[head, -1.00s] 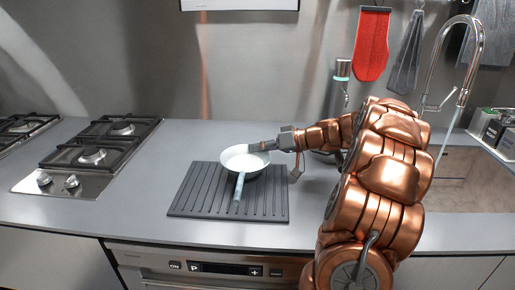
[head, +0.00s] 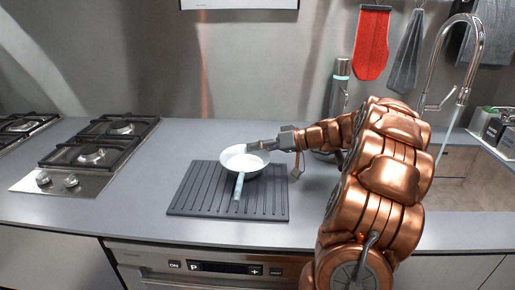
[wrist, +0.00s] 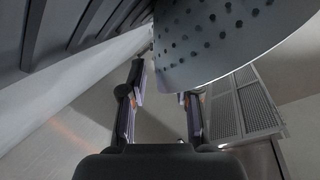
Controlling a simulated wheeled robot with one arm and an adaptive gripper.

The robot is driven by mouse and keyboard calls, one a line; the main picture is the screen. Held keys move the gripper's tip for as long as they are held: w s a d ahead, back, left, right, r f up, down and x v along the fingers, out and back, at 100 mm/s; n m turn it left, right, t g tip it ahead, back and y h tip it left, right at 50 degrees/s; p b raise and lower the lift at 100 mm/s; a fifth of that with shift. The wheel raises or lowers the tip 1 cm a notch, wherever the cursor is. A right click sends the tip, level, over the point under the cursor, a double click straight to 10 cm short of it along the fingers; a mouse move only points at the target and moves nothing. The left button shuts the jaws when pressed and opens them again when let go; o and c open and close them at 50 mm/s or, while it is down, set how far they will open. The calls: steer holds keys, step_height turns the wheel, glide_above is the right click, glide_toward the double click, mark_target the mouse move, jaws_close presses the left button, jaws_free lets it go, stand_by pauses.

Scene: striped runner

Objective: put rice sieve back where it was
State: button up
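The rice sieve (head: 236,161), a white round pan with a pale handle toward the front, is at the dark ribbed mat (head: 190,200) on the counter. Its holed surface (wrist: 225,35) fills the upper right of the wrist view. My gripper (head: 256,146) comes in from the right, low at the sieve's far right rim. In the wrist view my gripper (wrist: 160,100) has its two fingers apart with a visible gap between them. The sieve's edge lies close to the right finger; I cannot tell if they touch.
A gas hob (head: 92,155) is on the left. A grey bottle (head: 340,90) stands behind my forearm. A red mitt (head: 372,45) and a grey cloth (head: 407,62) hang on the back wall. A tap (head: 478,60) and sink are at the right. The counter between hob and mat is clear.

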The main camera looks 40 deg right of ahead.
steer(key=shift+r, duration=0.1)
steer(key=shift+s+d+r, duration=0.1)
steer(key=shift+d, duration=0.1)
steer(key=v, duration=0.7)
steer(key=shift+s, duration=0.1)
